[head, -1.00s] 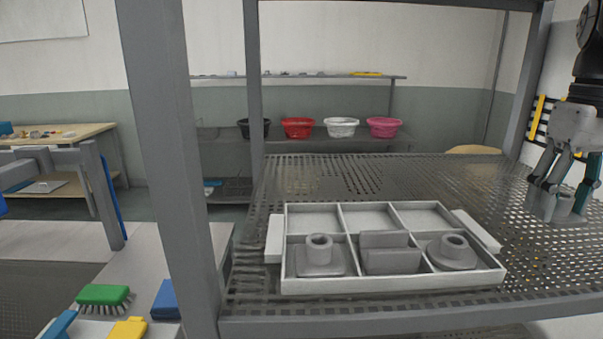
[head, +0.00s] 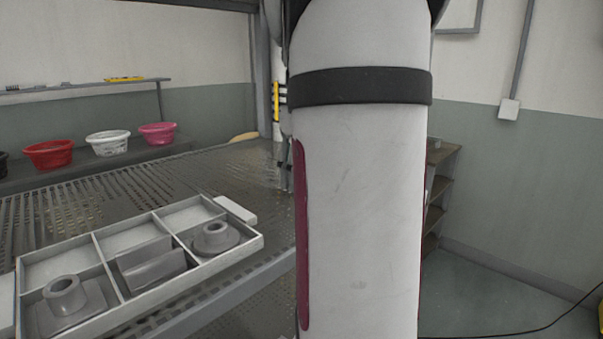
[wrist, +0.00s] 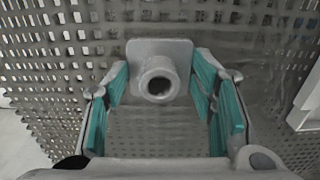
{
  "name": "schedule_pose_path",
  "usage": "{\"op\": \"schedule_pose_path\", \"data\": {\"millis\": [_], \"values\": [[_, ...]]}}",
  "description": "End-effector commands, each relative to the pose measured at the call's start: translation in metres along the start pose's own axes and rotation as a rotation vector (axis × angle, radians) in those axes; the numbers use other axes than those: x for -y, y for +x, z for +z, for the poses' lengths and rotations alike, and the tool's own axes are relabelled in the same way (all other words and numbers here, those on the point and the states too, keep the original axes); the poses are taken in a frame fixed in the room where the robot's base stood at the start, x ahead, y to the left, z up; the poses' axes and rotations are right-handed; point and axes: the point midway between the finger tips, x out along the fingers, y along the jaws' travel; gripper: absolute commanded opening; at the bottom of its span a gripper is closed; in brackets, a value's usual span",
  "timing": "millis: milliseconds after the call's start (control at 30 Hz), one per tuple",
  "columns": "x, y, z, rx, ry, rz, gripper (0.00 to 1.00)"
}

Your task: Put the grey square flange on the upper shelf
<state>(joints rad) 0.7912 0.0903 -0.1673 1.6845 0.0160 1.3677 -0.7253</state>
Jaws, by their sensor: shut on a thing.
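My gripper (wrist: 160,90) is shut on a grey square flange (wrist: 145,50), with teal-padded fingers on either side of it. The flange has a square plate with rounded corners and a round hollow neck facing the wrist camera. A perforated metal shelf (wrist: 60,60) lies behind the flange in the wrist view; I cannot tell whether they touch. The perforated shelf also shows in the head view (head: 130,190).
A pale divided tray (head: 150,228) stands on the shelf. Its front row holds a square-based flange (head: 66,300), a grey angled block (head: 150,265) and a round flange (head: 214,237); its back compartments are empty. Red (head: 48,154), white and pink bowls stand behind. Rack posts bound the shelf.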

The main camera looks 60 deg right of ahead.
Motion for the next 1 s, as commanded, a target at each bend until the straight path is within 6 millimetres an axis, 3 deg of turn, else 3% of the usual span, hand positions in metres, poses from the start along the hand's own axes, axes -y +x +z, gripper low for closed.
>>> {"op": "schedule_pose_path", "data": {"millis": [67,100,167,200,567,1000], "values": [[0.0,0.002,0.0,0.001,0.0,0.0,0.15],[0.0,0.003,0.0,0.0,0.0,0.0,0.56],[0.0,0.003,0.0,0.0,0.0,0.0,0.69],[0.0,0.003,0.0,0.0,0.0,0.0,0.71],[0.0,-0.002,0.0,-0.001,0.0,0.001,0.71],[0.0,-0.066,0.0,-0.001,0.0,0.001,0.71]]}}
